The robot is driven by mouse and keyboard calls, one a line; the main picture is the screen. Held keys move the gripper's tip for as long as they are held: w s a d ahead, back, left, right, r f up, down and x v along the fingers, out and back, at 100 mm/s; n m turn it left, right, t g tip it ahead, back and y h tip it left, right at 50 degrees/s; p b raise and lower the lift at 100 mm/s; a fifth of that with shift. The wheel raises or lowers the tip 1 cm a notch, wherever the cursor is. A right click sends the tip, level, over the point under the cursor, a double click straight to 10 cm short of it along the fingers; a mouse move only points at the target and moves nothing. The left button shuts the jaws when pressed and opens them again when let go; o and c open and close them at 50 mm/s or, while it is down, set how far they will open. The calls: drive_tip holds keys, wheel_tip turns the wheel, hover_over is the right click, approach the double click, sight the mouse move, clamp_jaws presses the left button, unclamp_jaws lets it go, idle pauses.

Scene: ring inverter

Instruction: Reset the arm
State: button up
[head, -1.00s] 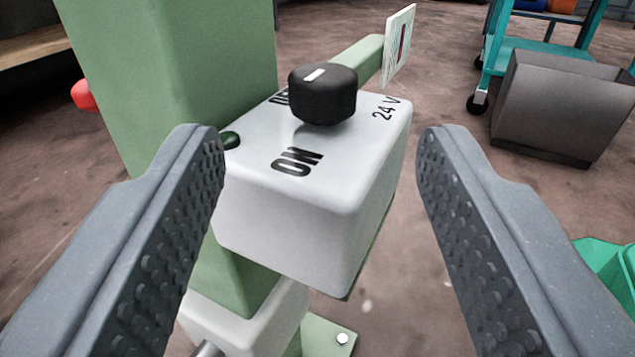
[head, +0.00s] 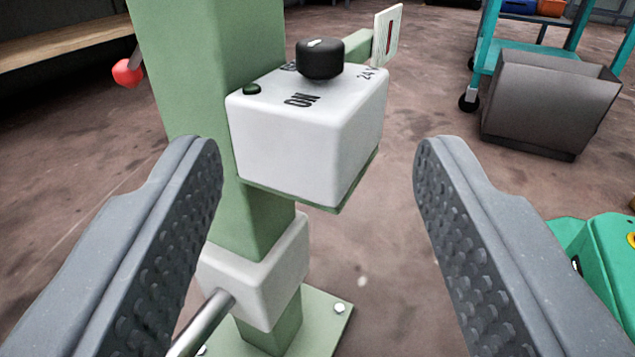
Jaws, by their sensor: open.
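My gripper (head: 318,165) is open, with its two grey studded fingers at the left and right of the head view and nothing between them. Beyond the fingers stands a white switch box (head: 305,150) with a black knob (head: 320,60) on top, marked ON near it and 24 V to the right. A dark green button or lamp (head: 252,88) sits at the box's top left corner. The box is fixed to a green post (head: 215,60). The fingers are apart from the box.
A lower white box (head: 265,275) with a metal rod (head: 205,322) is on the post above its bolted base plate (head: 320,320). A red knob (head: 127,72) shows at left. A grey bin (head: 550,105) and teal cart (head: 525,45) stand at right, and a green object (head: 600,250) lower right.

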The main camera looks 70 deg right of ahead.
drive_tip(key=w+a+r+t+y+p, duration=0.1)
drive_tip(key=w+a+r+t+y, duration=0.2)
drive_tip(key=w+r, duration=1.15)
drive_tip(key=w+r+t+y+p, duration=0.1)
drive_tip(key=w+r+t+y, duration=0.25)
drive_tip(key=w+r, duration=1.1)
drive_tip(key=w+d+r+n+t+y+p, duration=0.1)
drive_tip(key=d+r+n+t+y, duration=0.15)
drive_tip(key=r, duration=1.65)
drive_tip(key=w+d+r+n+t+y+p, duration=0.15)
drive_tip(key=r+t+y, duration=0.25)
drive_tip(key=r, duration=1.6)
drive_tip(key=s+d+r+n+y+p, duration=0.1)
drive_tip(key=s+d+r+n+y, duration=0.4)
drive_tip(key=r, duration=0.5)
drive_tip(key=s+d+r+n+y, duration=0.2)
drive_tip(key=s+d+r, duration=0.35)
drive_tip(key=r, duration=0.55)
drive_tip(key=s+d+r+g+h+p, duration=0.1)
drive_tip(key=s+d, duration=0.5)
drive_tip(key=s, duration=0.3)
drive_tip(key=s+d+n+g+h, duration=0.1)
drive_tip(key=s+d+g, duration=0.1)
drive_tip(key=s+d, duration=0.4)
drive_tip(key=s+d+r+n+g+h+p, duration=0.1)
drive_tip(key=s+d, duration=0.5)
drive_tip(key=s, duration=0.6)
drive_tip(key=shift+r+g+h+p, duration=0.3)
drive_tip(key=shift+r+g+p, duration=0.05)
drive_tip(key=shift+g, duration=0.15)
